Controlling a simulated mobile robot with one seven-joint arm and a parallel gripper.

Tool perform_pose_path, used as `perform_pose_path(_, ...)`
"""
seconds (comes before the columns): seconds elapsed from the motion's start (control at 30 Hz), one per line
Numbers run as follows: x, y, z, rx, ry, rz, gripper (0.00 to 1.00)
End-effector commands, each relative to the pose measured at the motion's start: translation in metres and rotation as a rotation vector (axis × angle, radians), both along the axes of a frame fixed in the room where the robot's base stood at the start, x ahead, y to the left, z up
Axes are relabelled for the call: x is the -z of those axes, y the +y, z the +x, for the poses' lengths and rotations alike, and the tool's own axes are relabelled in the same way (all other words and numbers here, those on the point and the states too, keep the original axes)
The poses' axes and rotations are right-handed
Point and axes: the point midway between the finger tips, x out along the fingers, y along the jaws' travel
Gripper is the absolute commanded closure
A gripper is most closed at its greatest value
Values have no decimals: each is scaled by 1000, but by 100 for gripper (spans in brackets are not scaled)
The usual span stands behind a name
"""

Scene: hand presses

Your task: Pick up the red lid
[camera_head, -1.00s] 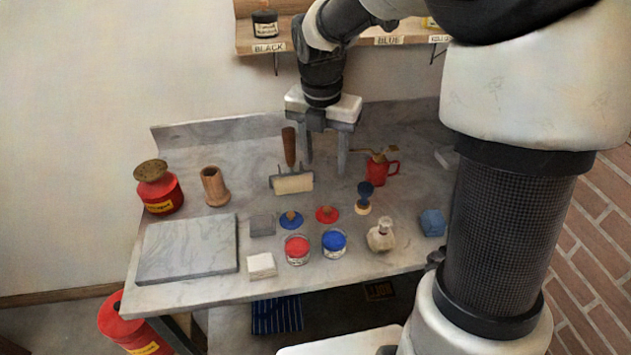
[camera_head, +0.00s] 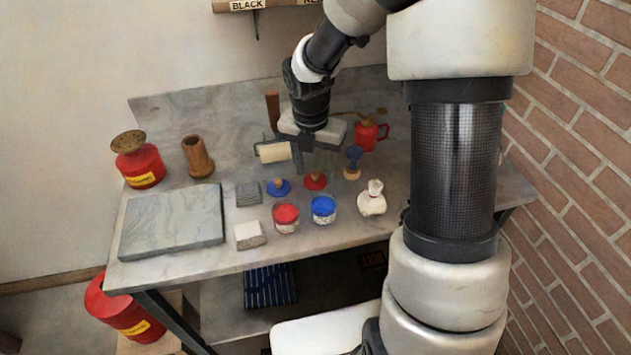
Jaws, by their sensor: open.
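The red lid (camera_head: 315,181) is a small disc with a knob, lying on the marble worktop (camera_head: 165,275) behind the jars. A similar blue lid (camera_head: 279,187) lies to its left. My gripper (camera_head: 318,168) is open and points down over the worktop, its fingers close to the red lid and apparently just behind or above it. The exact gap to the lid cannot be told. An open jar of red ink (camera_head: 286,217) and an open jar of blue ink (camera_head: 323,208) stand in front of the lids.
A roller (camera_head: 273,152) lies behind my gripper on the left, and a red can (camera_head: 367,134) stands behind on the right. A blue-topped stamp (camera_head: 352,163) and a white pouch (camera_head: 372,199) stand right of the lids. A grey block (camera_head: 249,194) and a marble slab (camera_head: 172,222) lie left.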

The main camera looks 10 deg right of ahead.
Motion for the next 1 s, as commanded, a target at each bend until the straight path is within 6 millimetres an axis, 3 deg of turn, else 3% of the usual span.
perform_pose_path(0.1,14,-1,2,0,0,0,52)
perform_pose_path(0.3,14,-1,2,1,-1,0,52)
perform_pose_path(0.6,14,-1,2,1,0,0,100)
perform_pose_path(1.0,13,-1,0,1,4,1,100)
